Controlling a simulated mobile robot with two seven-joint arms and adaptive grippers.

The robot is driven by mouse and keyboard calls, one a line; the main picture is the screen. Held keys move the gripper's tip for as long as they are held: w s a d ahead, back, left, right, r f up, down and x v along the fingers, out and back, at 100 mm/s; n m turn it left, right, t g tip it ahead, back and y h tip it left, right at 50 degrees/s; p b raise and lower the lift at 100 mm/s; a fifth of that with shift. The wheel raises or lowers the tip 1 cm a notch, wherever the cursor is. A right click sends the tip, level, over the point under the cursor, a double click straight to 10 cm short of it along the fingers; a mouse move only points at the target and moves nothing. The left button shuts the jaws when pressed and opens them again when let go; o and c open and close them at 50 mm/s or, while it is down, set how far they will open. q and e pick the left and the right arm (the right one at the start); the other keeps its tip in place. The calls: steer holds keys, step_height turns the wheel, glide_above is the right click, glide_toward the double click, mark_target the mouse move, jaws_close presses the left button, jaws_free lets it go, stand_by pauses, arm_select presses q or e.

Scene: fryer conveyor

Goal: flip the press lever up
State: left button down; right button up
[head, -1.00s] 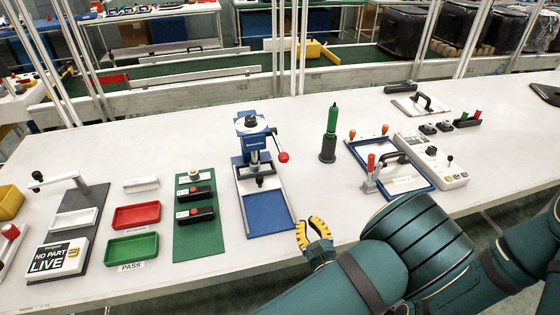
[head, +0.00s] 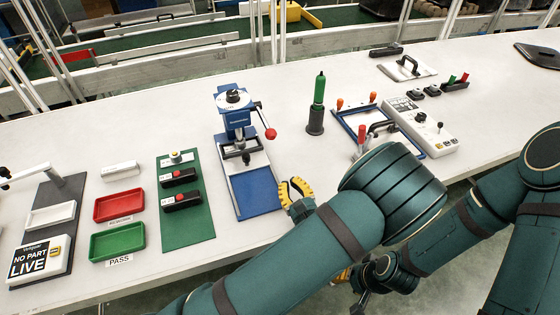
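The blue press (head: 236,122) stands on a plate with a blue front part (head: 254,190). Its lever, on the right side of the head, slants down to a red ball knob (head: 270,134). My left gripper (head: 293,190), with yellow and black fingers, is just right of the blue plate, nearer to me than the knob and apart from it. Nothing shows in it, but its finger gap is unclear. My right gripper (head: 350,280) is low at the table's front edge, mostly hidden behind my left arm.
A green-handled tool (head: 319,90) stands in a dark holder right of the press. A blue-framed fixture (head: 340,119) with a red-tipped handle is further right. A green mat (head: 184,230) with two button boxes lies left. Bare table separates press and holder.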

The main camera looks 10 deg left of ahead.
arm_select(q)
steer(key=x, duration=0.9)
steer(key=shift+b, duration=0.3)
steer(key=shift+w+a+r, duration=0.1)
steer(key=shift+a+r, duration=0.1)
steer(key=shift+r, duration=0.45)
steer(key=shift+w+a+r, duration=0.1)
steer(key=shift+a+r, duration=0.15)
steer(key=shift+r, duration=0.4)
steer(key=shift+w+a+r, duration=0.1)
steer(key=shift+a+r, duration=0.1)
steer(key=shift+r, duration=0.45)
steer(key=shift+r+p, duration=0.1)
steer(key=shift+p, duration=0.2)
